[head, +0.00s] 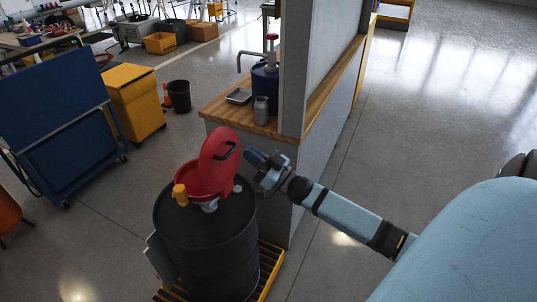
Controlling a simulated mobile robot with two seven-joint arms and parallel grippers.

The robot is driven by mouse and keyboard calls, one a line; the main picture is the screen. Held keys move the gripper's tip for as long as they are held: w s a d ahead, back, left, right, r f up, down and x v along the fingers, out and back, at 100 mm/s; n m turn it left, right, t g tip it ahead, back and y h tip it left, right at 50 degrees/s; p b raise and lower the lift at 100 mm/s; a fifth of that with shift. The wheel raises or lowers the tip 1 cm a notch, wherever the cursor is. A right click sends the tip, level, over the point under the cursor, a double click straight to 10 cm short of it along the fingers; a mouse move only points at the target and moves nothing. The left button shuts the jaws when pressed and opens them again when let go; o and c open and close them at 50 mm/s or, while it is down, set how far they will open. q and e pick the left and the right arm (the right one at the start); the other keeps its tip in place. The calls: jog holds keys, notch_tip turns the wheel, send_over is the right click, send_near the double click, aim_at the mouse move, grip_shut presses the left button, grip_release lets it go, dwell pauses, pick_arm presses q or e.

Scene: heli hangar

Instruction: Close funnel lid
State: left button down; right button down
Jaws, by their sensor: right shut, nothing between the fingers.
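A red funnel (190,182) sits on top of a black drum (206,245). Its red lid (219,158) stands raised, tilted up on the right side of the funnel. My right gripper (251,157) is just to the right of the lid, near its outer face. Its fingers are shut with nothing between them. I cannot tell whether it touches the lid. My left gripper does not show.
The drum stands on a yellow slatted pallet (270,262). A grey partition (300,75) with a wooden counter (222,110) is close behind my gripper. A blue container (265,82) and metal bottle (261,111) stand on the counter. Open floor lies to the right.

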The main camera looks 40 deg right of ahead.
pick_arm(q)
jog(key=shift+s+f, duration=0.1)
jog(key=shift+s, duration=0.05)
pick_arm(e)
jog(key=shift+w+a+f, duration=0.2)
jog(key=shift+w+f, duration=0.05)
jog(key=shift+w, duration=0.3)
jog(key=shift+w+a+f, duration=0.25)
jog(key=shift+w+f, duration=0.05)
jog(key=shift+w, duration=0.2)
jog(key=shift+w+a+f, duration=0.2)
jog(key=shift+w+f, duration=0.05)
jog(key=shift+w, duration=0.3)
